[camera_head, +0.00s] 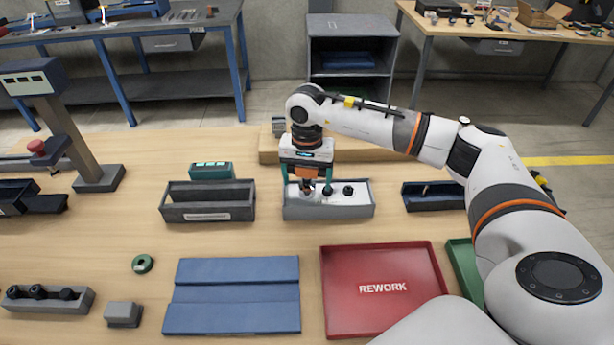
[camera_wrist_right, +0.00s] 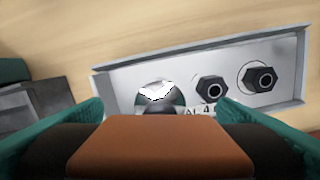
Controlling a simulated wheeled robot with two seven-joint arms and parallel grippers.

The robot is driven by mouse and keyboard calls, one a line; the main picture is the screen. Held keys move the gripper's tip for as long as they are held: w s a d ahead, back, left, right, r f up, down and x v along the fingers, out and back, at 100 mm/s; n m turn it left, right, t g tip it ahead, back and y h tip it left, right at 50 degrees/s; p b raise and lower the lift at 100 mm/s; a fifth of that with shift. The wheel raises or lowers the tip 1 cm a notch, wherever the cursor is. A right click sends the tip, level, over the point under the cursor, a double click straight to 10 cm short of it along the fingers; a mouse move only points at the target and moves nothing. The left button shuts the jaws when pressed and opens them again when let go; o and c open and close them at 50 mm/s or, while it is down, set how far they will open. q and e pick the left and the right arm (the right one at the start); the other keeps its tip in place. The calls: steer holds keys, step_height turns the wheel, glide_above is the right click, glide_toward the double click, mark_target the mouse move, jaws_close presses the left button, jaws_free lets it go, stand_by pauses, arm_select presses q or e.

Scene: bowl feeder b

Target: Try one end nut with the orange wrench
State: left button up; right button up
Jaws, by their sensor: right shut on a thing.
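A grey fixture box (camera_head: 328,211) with a white top stands past the middle of the table and also shows in the right wrist view (camera_wrist_right: 125,75). It holds a row of black nuts: the right end nut (camera_head: 348,190) and the middle nut (camera_wrist_right: 213,90) are clear. The left end of the row lies under my right gripper (camera_head: 307,177), with a shiny round part showing there. My right gripper is shut on the orange wrench (camera_wrist_right: 160,150), pointing down over that left end. Whether the wrench touches a nut is hidden. My left gripper is not in view.
A dark open bin (camera_head: 207,214) stands left of the fixture and a dark tray (camera_head: 434,204) right of it. The red REWORK tray (camera_head: 338,290), blue tray (camera_head: 232,295), green ring (camera_head: 143,263) and grey nut holder (camera_head: 45,303) lie nearer. Bare wood separates them.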

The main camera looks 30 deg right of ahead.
stand_by(0.3)
steer(key=shift+n+b, duration=0.4)
steer(key=shift+n, duration=0.2)
steer(key=shift+r, duration=0.1)
steer(key=shift+r+p, duration=1.45)
steer(key=shift+r, duration=1)
